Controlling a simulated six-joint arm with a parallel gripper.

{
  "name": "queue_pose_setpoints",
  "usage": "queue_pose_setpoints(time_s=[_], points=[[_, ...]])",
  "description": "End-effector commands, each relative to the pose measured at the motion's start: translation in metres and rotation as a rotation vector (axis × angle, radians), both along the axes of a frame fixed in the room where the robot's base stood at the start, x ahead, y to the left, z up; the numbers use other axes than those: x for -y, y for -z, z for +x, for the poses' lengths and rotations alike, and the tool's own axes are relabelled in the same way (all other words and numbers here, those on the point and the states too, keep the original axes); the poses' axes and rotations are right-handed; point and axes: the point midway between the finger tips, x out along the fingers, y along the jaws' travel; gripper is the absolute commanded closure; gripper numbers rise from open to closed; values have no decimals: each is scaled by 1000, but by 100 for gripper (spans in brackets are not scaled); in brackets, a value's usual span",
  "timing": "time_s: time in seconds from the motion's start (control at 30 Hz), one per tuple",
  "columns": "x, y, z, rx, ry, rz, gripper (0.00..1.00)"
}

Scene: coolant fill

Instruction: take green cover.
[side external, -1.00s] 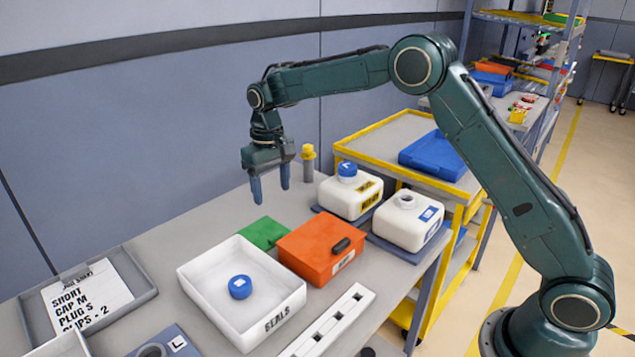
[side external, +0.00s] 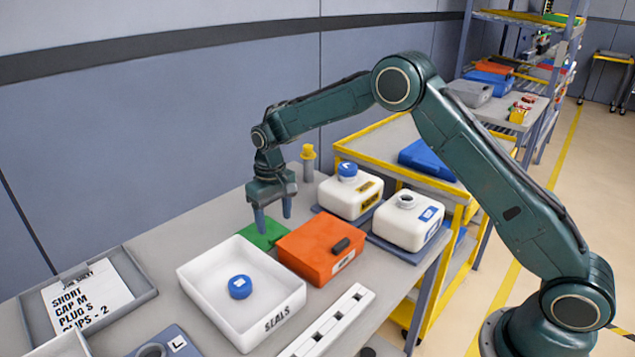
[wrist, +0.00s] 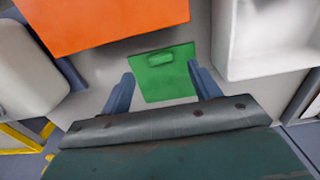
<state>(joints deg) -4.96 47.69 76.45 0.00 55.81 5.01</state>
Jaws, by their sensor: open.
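The green cover (side external: 262,234) is a flat green square on the table, behind the orange box and the white seals tray. In the wrist view the green cover (wrist: 164,73) shows a raised green grip near its edge by the orange box. My gripper (side external: 274,222) is open and empty, pointing down above the cover. In the wrist view the two blue-grey fingers of my gripper (wrist: 163,90) stand on either side of the cover, apart from each other. Whether the fingertips touch the cover or table cannot be told.
The orange box (side external: 318,250) stands close in front of the cover. The white seals tray (side external: 215,300) holds a blue cap (side external: 240,287). Two white jugs (side external: 350,192) (side external: 407,220) stand to the right. A yellow-topped post (side external: 308,160) stands behind. A clipboard tray (side external: 90,300) lies at left.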

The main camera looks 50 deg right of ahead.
Motion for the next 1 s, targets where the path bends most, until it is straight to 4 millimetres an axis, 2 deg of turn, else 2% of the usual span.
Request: queue_pose_setpoints(time_s=[0.4, 0.97, 1.0], points=[[-1, 43, -1, -2, 0, 0, 38], [-1, 46, -1, -1, 0, 0, 38], [-1, 46, -1, -1, 0, 0, 42]])
